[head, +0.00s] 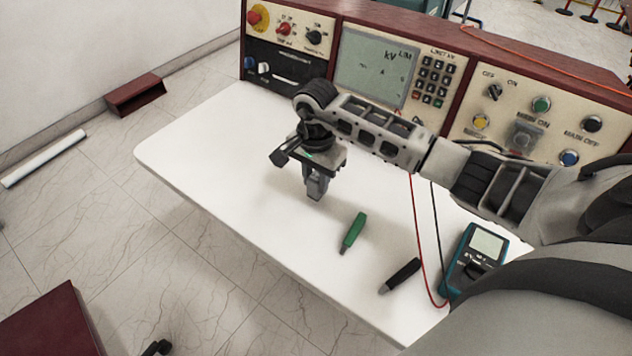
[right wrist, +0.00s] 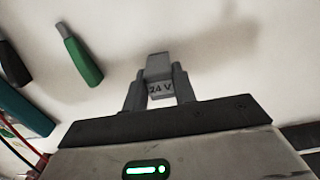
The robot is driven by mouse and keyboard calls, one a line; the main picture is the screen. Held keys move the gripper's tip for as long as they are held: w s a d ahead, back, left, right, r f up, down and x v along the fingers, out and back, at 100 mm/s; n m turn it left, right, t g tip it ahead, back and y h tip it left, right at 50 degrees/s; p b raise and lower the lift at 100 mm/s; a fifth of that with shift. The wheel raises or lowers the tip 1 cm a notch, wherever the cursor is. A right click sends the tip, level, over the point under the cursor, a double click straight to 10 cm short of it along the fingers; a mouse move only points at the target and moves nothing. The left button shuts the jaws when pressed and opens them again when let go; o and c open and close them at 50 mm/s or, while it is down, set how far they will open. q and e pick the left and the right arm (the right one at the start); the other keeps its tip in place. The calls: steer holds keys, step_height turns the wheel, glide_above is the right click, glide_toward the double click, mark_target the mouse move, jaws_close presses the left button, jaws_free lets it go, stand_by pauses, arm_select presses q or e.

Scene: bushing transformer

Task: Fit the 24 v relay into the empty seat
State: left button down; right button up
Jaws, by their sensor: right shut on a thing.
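The 24 V relay (right wrist: 158,68) is a small grey block with a "24 V" label, seen in the right wrist view between the two fingers of my right gripper (right wrist: 159,88). The fingers are shut on its sides, and the relay sticks out past their tips. In the head view my right gripper (head: 316,190) points down over the white table (head: 215,150), left of the green-handled tool. There the relay is hard to tell apart from the grey fingers. The empty seat cannot be made out in either view. My left gripper is not in view.
A green-handled tool (head: 353,231), a black-handled tool (head: 400,276) and a teal multimeter (head: 478,258) with red and black leads lie on the table. A control console (head: 425,75) with a screen, keypad and knobs stands along the back. The table's left part is clear.

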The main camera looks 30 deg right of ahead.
steer(key=shift+f, duration=0.85)
steer(key=shift+f, duration=0.2)
steer(key=o, duration=1)
steer(key=shift+r, duration=0.1)
